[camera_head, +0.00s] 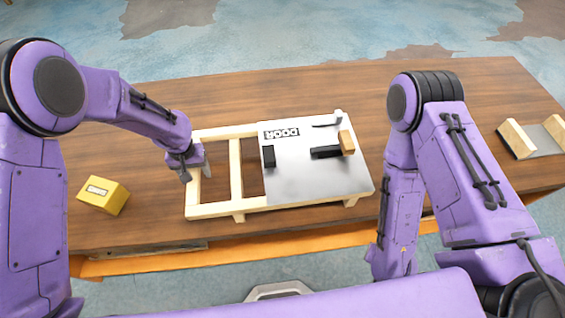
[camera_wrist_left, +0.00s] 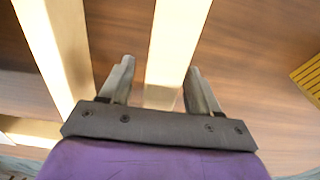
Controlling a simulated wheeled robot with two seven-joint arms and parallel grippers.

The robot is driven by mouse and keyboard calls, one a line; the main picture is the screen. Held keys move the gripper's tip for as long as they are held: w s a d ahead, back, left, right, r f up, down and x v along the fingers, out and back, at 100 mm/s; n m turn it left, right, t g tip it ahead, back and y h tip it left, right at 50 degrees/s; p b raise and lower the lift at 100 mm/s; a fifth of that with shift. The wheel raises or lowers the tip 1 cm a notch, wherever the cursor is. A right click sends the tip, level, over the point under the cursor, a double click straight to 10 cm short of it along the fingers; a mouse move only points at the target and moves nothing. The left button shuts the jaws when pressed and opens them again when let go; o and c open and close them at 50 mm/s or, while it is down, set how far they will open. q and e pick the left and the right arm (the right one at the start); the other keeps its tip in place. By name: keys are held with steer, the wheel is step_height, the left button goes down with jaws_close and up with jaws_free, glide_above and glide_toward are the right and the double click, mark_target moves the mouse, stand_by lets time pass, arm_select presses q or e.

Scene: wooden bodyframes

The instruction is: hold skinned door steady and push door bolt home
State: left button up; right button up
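The skinned door lies flat on the table as a pale wooden frame (camera_head: 236,170) with a silver panel (camera_head: 305,185) over its right part. The panel carries a "DOOR" label, a black block (camera_head: 268,156) at its left and a black door bolt (camera_head: 325,152) with a wooden knob (camera_head: 346,142) at its right. A gap separates bolt and block. My left gripper (camera_head: 192,170) is at the frame's left end rail. In the left wrist view the open fingers (camera_wrist_left: 158,88) straddle a pale rail (camera_wrist_left: 178,40), with a gap at the left finger. My right gripper is out of view.
A yellow block (camera_head: 103,195) stands left of the door on the brown table (camera_head: 300,85). A grey holder with wooden sides (camera_head: 517,138) stands at the far right. My right forearm is right of the door. The table behind the door is clear.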

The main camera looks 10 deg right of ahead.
arm_select(q)
steer(key=c, duration=1)
steer(key=shift+w+r, duration=0.1)
steer(key=shift+w, duration=0.05)
jaws_close()
steer(key=shift+d, duration=0.65)
steer(key=shift+s+f, duration=0.2)
steer(key=shift+s, duration=0.05)
stand_by(0.6)
